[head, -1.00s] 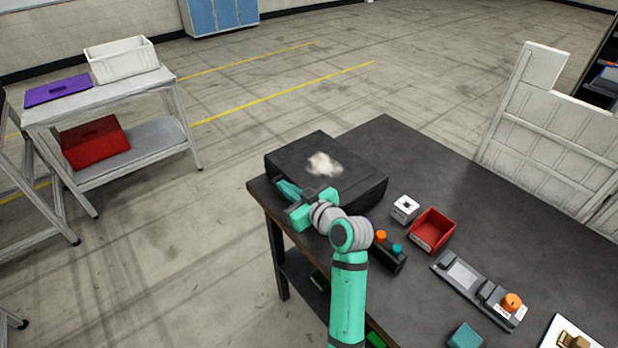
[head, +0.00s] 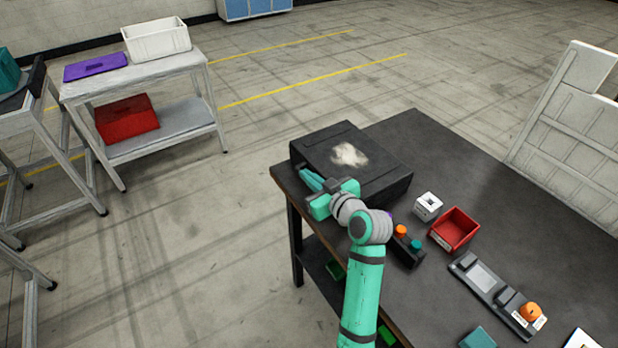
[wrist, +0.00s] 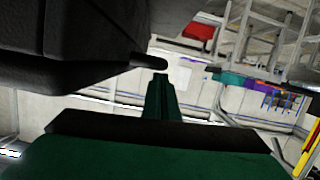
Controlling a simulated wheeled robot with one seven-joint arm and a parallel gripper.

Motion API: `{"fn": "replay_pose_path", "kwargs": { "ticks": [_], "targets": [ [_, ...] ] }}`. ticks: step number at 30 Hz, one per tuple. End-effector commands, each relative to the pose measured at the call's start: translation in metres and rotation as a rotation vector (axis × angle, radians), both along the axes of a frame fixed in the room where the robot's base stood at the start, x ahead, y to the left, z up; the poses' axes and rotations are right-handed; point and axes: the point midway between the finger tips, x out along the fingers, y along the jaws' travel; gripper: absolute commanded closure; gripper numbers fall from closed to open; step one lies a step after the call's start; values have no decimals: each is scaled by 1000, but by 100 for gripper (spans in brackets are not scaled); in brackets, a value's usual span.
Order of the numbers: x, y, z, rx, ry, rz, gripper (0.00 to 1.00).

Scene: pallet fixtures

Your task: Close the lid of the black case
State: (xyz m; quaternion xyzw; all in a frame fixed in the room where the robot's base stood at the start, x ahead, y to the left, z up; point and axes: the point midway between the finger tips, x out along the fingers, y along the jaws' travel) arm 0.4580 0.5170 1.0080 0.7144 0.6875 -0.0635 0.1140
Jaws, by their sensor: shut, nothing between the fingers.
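The black case (head: 385,160) sits at the far left corner of the dark table, with a pale blotch on its top. Its lid looks flat over the body; I cannot tell whether it is fully shut. My gripper (head: 312,180) is at the case's front left side, fingers together and empty. In the wrist view the dark case (wrist: 80,40) fills the upper left, close to the shut fingers of my gripper (wrist: 160,85). I cannot tell whether they touch it.
On the table (head: 440,130) are a white cube (head: 428,206), a red bin (head: 455,229), a block with orange and teal knobs (head: 406,244) and a grey fixture (head: 490,290). A side table (head: 190,68) holds a white crate (head: 157,42).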

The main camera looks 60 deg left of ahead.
Motion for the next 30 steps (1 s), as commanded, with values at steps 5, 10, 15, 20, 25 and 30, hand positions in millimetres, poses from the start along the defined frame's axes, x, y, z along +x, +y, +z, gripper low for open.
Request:
{"fn": "replay_pose_path", "kwargs": {
  "ticks": [5,10,15,20,25,30],
  "targets": [
    [-2,-8,35,13,-10,-6,100],
    [-1,-48,43,17,-10,-13,100],
    [-7,-74,51,17,-12,-5,100],
    [-11,-89,56,18,-12,1,100],
    [-12,-95,57,17,-12,3,100],
    [-11,-96,58,18,-13,2,100]
  ]
}}
